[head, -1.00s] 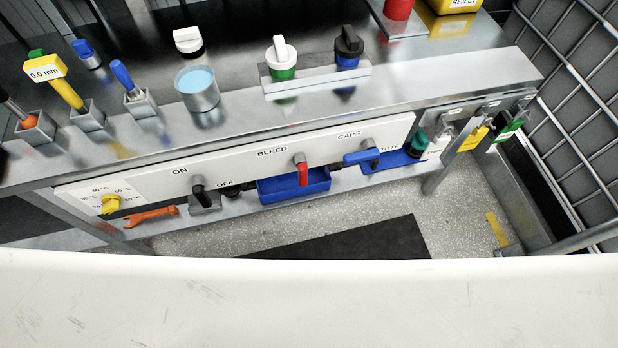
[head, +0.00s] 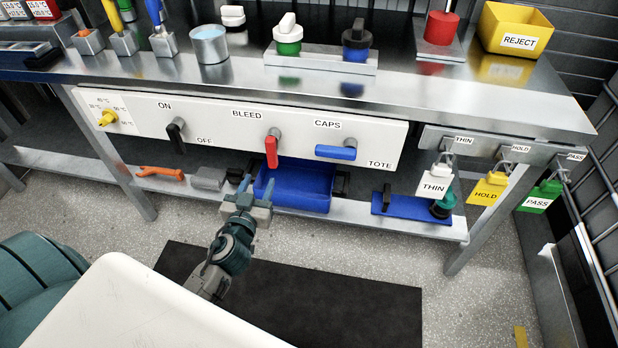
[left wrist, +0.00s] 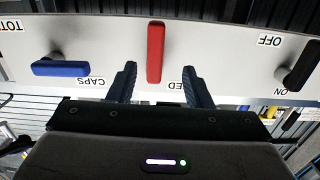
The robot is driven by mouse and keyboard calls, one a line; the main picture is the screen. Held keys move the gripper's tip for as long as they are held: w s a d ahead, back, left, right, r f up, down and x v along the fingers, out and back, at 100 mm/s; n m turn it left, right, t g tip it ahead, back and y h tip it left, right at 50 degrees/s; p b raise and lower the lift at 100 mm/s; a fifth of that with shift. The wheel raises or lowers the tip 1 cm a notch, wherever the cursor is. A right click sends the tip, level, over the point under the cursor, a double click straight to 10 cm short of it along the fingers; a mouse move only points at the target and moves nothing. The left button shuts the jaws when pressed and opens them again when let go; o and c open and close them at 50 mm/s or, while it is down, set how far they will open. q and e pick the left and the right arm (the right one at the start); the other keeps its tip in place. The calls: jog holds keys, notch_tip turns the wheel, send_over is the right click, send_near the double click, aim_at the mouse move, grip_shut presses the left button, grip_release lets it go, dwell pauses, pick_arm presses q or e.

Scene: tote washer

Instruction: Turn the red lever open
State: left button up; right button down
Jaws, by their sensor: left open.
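The red lever (head: 271,150) hangs pointing down on the white panel (head: 210,122), by the BLEED label. It also shows in the left wrist view (left wrist: 156,52), where the picture is upside down. My left gripper (head: 259,186) is open and empty, below and in front of the red lever. In the left wrist view the red lever stands between the lines of the two open fingers (left wrist: 158,84), beyond their tips; I see no contact. My right gripper is not in view.
A black lever (head: 175,136) is left of the red one, and a blue lever (head: 336,152) is to the right, set sideways. A blue bin (head: 305,188) sits on the lower shelf below the panel. Hanging tags (head: 435,183) are at the right.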

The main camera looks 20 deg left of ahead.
aim_at(270, 154)
pick_arm(q)
jog(key=shift+t, duration=0.3)
jog(key=p+x, duration=0.1)
jog(key=x, duration=0.2)
jog(key=r+p+x, duration=0.1)
jog(key=x, duration=0.2)
jog(key=r+p+x, duration=0.1)
jog(key=x, duration=0.2)
jog(key=shift+w+d, duration=0.1)
jog(key=shift+d, duration=0.25)
jog(key=shift+w+a+f, duration=0.15)
jog(key=shift+w, duration=0.5)
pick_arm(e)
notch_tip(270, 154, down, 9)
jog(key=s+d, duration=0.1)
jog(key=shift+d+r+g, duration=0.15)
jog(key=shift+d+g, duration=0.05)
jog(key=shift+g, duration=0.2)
pick_arm(q)
jog(key=shift+c, duration=0.4)
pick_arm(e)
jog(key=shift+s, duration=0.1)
pick_arm(q)
grip_shut()
